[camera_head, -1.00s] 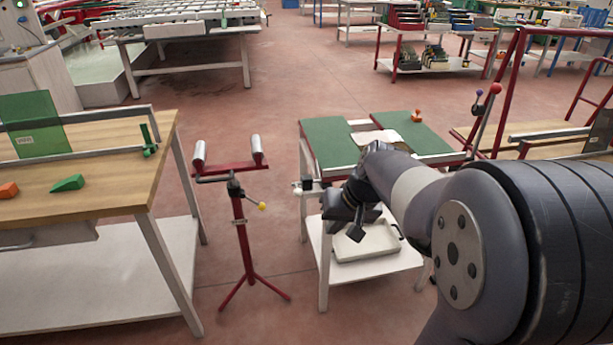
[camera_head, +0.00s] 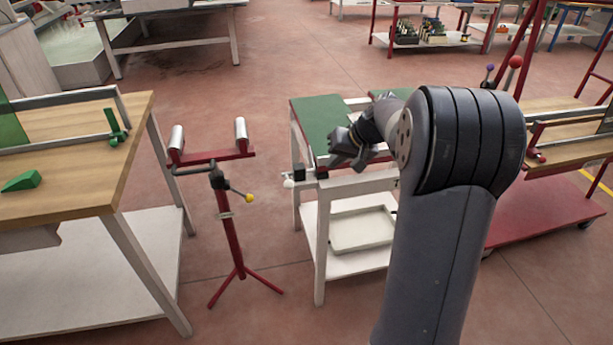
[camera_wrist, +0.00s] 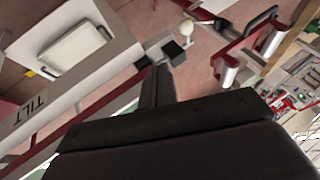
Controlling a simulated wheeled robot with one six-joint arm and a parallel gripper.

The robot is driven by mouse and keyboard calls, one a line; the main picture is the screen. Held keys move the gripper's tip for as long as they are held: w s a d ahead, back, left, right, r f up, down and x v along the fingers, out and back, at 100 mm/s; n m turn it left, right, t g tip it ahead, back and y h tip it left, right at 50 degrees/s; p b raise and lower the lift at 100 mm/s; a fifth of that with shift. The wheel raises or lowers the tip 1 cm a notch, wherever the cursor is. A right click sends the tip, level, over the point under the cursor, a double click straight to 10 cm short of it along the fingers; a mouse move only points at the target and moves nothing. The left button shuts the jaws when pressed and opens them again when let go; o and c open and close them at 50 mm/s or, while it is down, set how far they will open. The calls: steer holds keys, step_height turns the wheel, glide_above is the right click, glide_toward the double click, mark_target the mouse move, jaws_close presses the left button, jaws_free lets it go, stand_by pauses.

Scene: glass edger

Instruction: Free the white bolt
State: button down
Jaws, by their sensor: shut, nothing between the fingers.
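The white bolt, with a round white knob (camera_head: 289,183), sticks out at the left front corner of the green-topped table (camera_head: 318,118). Its knob also shows near the top of the wrist view (camera_wrist: 185,29), beside a small black block (camera_wrist: 172,52). My gripper (camera_head: 341,160) is in front of the table's left part, to the right of the knob and apart from it in the head view. It is shut and empty. In the wrist view the dark fingers (camera_wrist: 158,84) point up towards the black block; whether they touch it I cannot tell.
A red roller stand (camera_head: 225,200) with a yellow knob stands left of the table. A wooden bench (camera_head: 70,170) is further left. A white tray (camera_head: 360,229) lies on the lower shelf. Red-framed equipment with levers (camera_head: 515,62) stands to the right.

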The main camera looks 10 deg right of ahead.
mark_target(288, 181)
steer(key=shift+w+a+f, duration=0.85)
steer(key=shift+a+f, duration=0.4)
steer(key=shift+f, duration=0.25)
steer(key=shift+w+a+f, duration=0.8)
steer(key=shift+a+f, duration=0.45)
steer(key=shift+f, duration=0.3)
steer(key=shift+w+a+f, duration=0.85)
steer(key=shift+a+f, duration=0.4)
steer(key=shift+f, duration=0.25)
steer(key=shift+a, duration=0.1)
steer(key=a, duration=0.3)
steer(key=shift+a+b, duration=0.35)
steer(key=shift+a, duration=0.05)
